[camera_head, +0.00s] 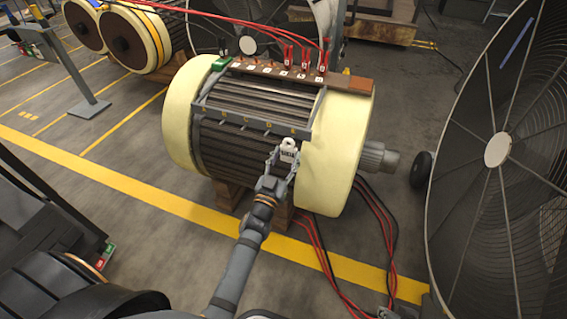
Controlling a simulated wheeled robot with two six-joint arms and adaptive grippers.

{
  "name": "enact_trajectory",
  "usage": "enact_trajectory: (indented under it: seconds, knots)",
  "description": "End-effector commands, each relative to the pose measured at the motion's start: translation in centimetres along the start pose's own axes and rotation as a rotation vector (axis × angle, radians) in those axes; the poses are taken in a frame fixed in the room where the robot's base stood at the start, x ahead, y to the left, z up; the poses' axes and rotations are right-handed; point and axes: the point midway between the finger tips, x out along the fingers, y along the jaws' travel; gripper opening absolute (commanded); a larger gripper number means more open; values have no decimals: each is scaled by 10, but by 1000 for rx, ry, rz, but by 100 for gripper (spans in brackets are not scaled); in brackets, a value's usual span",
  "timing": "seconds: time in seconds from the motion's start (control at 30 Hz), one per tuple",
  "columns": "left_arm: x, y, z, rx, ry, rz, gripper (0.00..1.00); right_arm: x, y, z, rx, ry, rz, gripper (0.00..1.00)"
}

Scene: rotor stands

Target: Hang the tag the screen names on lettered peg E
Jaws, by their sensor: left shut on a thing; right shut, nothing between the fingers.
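My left gripper (283,161) is shut on a white tag (289,152) with a ring at its top and dark print too small to read. It holds the tag upright just in front of the motor, near the right end of the front rail (257,125). The rail carries several small pegs with yellowish letter marks; I cannot read which is E, nor tell whether the tag touches a peg.
The motor (256,150) has cream end rings. Red plugs (304,56) with red cables stand on its top terminal strip. A large fan (500,150) fills the right side. Red and black cables (322,245) lie on the floor. Open floor lies left, around a grey stand (90,108).

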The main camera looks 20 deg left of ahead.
Motion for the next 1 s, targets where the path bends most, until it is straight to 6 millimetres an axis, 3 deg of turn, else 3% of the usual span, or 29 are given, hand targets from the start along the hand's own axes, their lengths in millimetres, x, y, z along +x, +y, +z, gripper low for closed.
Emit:
enact_trajectory:
  seconds: [0.37,0.8,1.0]
  knots:
    - [20,0,6,0,0,0,31,8,-2,8,14,30,-11,0]
    - [26,0,11,0,0,0,31,7,-2,-18,14,134,-8,0]
    - [26,0,11,0,0,0,31,6,-1,-19,8,140,-5,0]
